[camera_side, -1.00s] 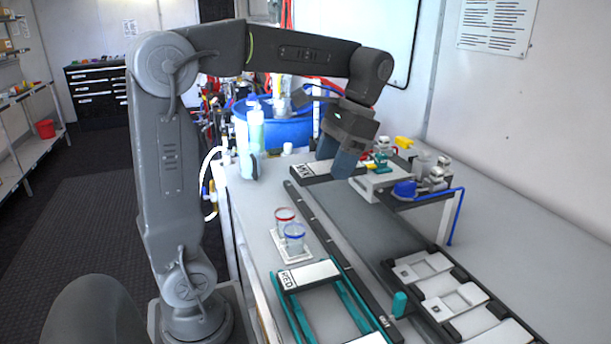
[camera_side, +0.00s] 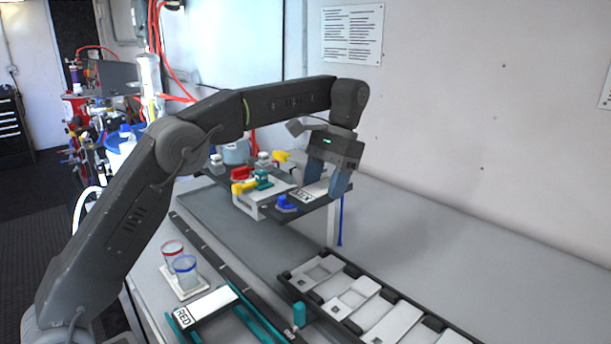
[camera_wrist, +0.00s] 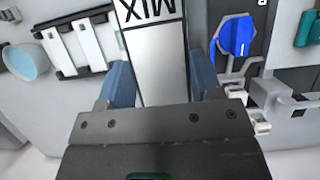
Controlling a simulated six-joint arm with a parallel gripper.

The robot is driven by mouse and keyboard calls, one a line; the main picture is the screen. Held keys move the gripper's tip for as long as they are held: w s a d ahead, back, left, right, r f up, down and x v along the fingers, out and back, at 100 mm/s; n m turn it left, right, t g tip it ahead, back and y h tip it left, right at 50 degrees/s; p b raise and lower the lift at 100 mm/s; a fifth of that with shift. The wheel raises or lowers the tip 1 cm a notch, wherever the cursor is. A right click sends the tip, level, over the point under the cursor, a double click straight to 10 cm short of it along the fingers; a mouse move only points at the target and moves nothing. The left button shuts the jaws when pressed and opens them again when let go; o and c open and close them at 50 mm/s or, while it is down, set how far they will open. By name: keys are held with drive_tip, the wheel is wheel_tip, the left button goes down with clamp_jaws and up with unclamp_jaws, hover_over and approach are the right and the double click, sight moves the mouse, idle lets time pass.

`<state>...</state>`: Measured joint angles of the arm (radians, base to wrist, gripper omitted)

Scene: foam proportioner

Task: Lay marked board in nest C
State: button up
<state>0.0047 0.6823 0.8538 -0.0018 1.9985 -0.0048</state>
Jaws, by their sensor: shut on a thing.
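A board marked MIX (camera_side: 309,192) is held between the blue fingers of my gripper (camera_side: 326,182), beside the valve unit. In the wrist view the board (camera_wrist: 160,62) lies lengthwise between the fingers of my gripper (camera_wrist: 161,82), its MIX label upside down at the top. A black rack (camera_side: 284,277) at lower right holds white plates, some with square openings; I cannot read any nest letters there. A second board marked RED (camera_side: 208,304) lies on the teal rails at lower left.
The valve unit (camera_side: 262,198) with red, yellow and blue handles stands close by the held board. A blue handle (camera_wrist: 237,36) is near the right finger. Two cups (camera_side: 184,268) stand on a white tray. Bare tabletop lies right of the black rack.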

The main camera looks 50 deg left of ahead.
wheel_tip(320, 180, down, 18)
idle(0.6)
drive_tip(key=shift+f, duration=0.1)
idle(0.6)
drive_tip(key=shift+f, duration=0.45)
drive_tip(key=o, duration=1.2)
drive_tip(key=shift+r, duration=4.05)
